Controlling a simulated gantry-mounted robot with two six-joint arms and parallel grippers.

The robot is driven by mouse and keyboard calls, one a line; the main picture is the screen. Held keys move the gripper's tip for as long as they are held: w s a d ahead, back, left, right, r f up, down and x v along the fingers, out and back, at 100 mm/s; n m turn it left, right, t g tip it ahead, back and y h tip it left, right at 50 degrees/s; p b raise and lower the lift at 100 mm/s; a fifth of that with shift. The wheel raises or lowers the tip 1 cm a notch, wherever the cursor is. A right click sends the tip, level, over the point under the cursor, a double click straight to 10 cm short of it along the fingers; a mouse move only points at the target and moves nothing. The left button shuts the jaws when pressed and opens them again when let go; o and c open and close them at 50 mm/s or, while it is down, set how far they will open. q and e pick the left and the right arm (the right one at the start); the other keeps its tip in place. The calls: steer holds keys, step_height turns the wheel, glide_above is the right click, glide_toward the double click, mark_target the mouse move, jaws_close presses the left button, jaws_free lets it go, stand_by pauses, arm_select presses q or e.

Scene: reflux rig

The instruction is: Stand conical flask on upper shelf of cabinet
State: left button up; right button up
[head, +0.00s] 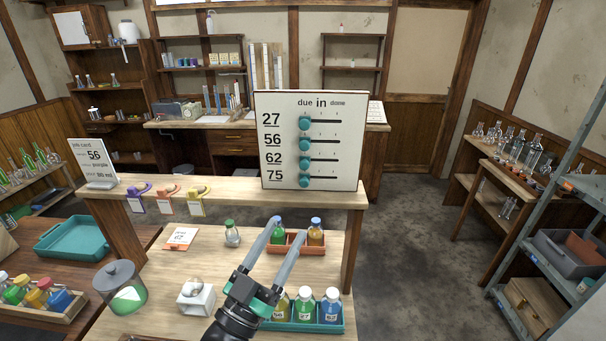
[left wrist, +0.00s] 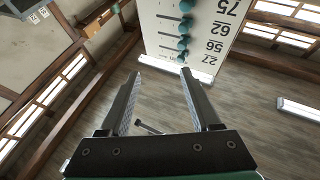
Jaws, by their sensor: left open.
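My left gripper (head: 285,232) reaches up over the front bench in the head view, its fingers spread. In the left wrist view the open fingers (left wrist: 160,82) have nothing between them. A small stoppered glass flask (head: 232,235) stands upright on the bench, left of the gripper and apart from it; I cannot tell whether it is the conical flask. A wooden shelf unit (head: 150,85) at the back left has small flasks on its upper shelf (head: 88,80); I cannot tell whether it is the cabinet. My right gripper is not in view.
A white slider board (head: 312,98) stands on the raised ledge (head: 236,188). A red tray (head: 289,249) and a teal tray (head: 282,324) hold capped bottles near the gripper. A lidded jar (head: 122,290) and a white block (head: 196,298) stand left. Grey shelving (head: 560,200) stands right.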

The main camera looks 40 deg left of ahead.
arm_select(q)
steer(key=s+d+r+m+t+h, duration=0.1)
steer(key=d+r, duration=0.2)
steer(key=r, duration=0.6)
steer(key=s+d+r+t+h, duration=0.1)
steer(key=d+r, duration=0.3)
steer(key=r, duration=0.5)
steer(key=shift+d+r+m+t+h, duration=0.25)
steer(key=shift+m+t+h, duration=0.15)
steer(key=shift+t+h, duration=0.25)
steer(key=shift+o, duration=0.3)
steer(key=s+d+r+m+t+h, duration=0.1)
steer(key=s+d+r+h, duration=0.2)
steer(key=r, duration=0.6)
steer(key=shift+s+d+m, duration=0.3)
steer(key=shift+s+d, duration=0.4)
steer(key=shift+s, duration=0.35)
steer(key=shift+h, duration=0.25)
